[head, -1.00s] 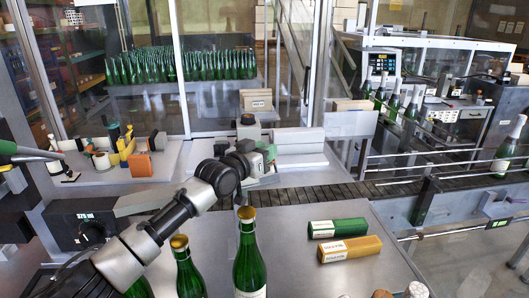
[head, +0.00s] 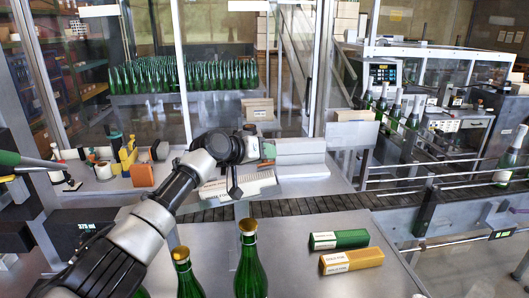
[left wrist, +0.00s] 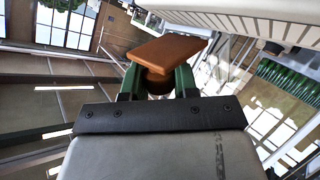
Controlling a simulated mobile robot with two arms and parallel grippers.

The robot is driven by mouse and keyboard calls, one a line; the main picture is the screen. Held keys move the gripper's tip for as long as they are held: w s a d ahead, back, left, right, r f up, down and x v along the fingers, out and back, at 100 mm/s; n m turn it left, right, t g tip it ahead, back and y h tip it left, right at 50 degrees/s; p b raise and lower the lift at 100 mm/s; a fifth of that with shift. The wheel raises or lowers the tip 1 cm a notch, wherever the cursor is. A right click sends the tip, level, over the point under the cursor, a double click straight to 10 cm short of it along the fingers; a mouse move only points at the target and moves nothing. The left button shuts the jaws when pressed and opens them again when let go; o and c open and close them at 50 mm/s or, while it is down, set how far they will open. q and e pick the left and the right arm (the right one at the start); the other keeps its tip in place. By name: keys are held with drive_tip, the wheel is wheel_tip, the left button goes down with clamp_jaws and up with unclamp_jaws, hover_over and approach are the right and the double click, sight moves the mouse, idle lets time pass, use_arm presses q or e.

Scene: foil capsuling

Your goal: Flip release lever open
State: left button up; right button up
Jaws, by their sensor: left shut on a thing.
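My left gripper (head: 267,151) is at the far side of the workbench, beside pale blocks. In the left wrist view its two green fingers (left wrist: 157,84) are shut on a brown-orange lever (left wrist: 168,47), with its flat, wide top standing out beyond the fingertips. In the head view the lever is too small and too covered by the gripper to make out well. I cannot tell the lever's exact angle.
Green bottles (head: 249,270) with gold tops stand in front of my left arm. Green (head: 338,239) and yellow (head: 351,260) boxes lie on the near table. A white ribbed piece (head: 243,184) lies below my wrist. An orange block (head: 142,175) stands left.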

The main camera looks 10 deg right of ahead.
use_arm(q)
drive_tip(key=shift+w, duration=0.1)
idle(0.4)
drive_tip(key=o, duration=0.9)
drive_tip(key=shift+a, duration=0.1)
drive_tip(key=shift+s+a+r+b, duration=0.15)
drive_tip(key=shift+s+a+b, duration=0.15)
drive_tip(key=shift+a, duration=0.1)
drive_tip(key=b+v, duration=0.3)
drive_tip(key=v, duration=0.6)
drive_tip(key=shift+s+a+r+b, duration=0.15)
drive_tip(key=shift+a+r+b, duration=0.1)
drive_tip(key=shift+b, duration=0.15)
